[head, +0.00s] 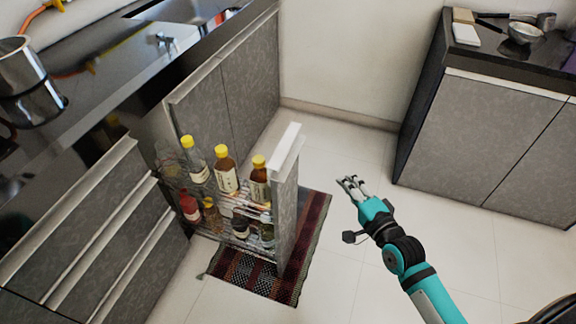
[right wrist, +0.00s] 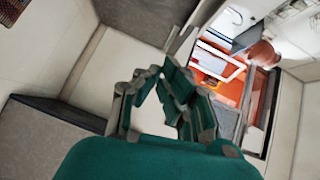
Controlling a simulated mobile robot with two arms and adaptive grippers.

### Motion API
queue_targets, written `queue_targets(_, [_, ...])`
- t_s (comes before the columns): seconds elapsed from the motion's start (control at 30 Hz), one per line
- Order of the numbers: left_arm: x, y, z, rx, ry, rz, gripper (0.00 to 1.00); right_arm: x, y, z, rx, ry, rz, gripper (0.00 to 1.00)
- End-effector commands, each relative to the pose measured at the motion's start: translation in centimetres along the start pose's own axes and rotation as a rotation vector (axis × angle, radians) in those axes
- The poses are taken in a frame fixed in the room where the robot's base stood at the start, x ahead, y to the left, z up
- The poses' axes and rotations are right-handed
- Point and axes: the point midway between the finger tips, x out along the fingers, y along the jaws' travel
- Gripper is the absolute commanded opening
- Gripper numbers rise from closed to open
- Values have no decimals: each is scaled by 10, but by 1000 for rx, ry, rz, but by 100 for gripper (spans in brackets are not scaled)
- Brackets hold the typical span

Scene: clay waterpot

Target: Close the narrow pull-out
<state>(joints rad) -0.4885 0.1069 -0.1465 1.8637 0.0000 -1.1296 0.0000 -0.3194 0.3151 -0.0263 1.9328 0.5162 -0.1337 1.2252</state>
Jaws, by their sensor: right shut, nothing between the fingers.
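The narrow pull-out (head: 286,205) stands open, drawn out to the right from the grey cabinet row in the head view. It has a tall grey front panel with a pale handle strip (head: 287,146) along its top. Its wire racks (head: 236,240) hold several bottles with yellow or dark caps on two levels. My right gripper (head: 350,184) is to the right of the front panel, apart from it, above the tiled floor. It is shut and empty; its fingers (right wrist: 160,100) also show in the right wrist view. My left gripper is not in view.
A patterned red and black rug (head: 310,245) lies under the pull-out. Drawers (head: 95,225) with pale handles are at the left. Another cabinet with a dark counter (head: 480,75) stands at the right. Tiled floor (head: 345,255) is clear between the rug and my right arm.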

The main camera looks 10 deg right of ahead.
Motion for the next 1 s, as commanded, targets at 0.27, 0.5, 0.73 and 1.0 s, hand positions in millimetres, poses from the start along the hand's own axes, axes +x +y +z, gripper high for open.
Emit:
queue_targets(0.27, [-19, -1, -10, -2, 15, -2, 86, 5, -48, 2, 122, -22, -118, 0])
queue_targets(0.5, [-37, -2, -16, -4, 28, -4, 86, 50, -53, 3, 120, -21, -119, 0])
queue_targets(0.73, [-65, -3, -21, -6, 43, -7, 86, 98, -58, 4, 118, -21, -116, 0])
queue_targets(1.0, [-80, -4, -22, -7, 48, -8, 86, 119, -63, 29, 118, -21, -114, 0])
